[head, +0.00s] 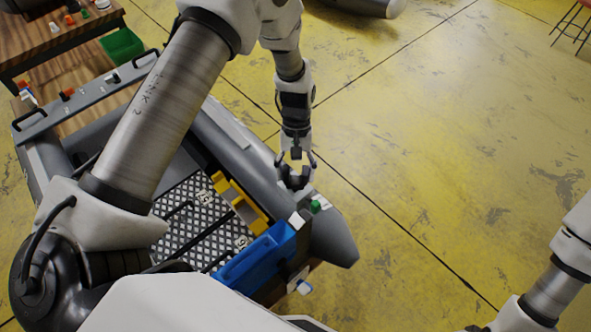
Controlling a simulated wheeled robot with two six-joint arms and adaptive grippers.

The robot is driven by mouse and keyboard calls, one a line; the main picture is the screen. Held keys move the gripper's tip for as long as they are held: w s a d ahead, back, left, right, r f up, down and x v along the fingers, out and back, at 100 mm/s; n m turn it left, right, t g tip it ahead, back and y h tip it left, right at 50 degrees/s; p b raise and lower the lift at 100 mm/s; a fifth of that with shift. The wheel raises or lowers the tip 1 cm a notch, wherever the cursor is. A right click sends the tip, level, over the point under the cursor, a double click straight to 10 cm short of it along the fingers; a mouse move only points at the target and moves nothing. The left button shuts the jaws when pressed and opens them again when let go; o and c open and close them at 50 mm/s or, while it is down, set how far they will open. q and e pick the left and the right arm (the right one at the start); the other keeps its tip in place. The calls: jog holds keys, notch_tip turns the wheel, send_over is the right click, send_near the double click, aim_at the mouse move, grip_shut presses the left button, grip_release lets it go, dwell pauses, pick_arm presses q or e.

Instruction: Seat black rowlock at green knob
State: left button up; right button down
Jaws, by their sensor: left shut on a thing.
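My left gripper (296,165) reaches down over the side tube of the grey inflatable boat (335,235). It is shut on a black rowlock (293,180), a dark curved piece between its fingers. The green knob (315,206) is on the tube near its end, a little below and right of the rowlock in the picture. The rowlock appears apart from the knob, but its height above the tube is hard to judge. My right arm enters at the lower right; its gripper is not visible.
A white block (299,219) is beside the green knob. A blue bin (255,257) and a yellow holder (240,205) stand inside the boat. A wooden table (60,40) and a green crate (121,46) are at the upper left.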

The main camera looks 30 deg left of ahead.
pick_arm(q)
jog(key=shift+f, duration=0.55)
jog(key=o, duration=1.3)
jog(key=shift+c, duration=0.2)
jog(key=v, duration=1.2)
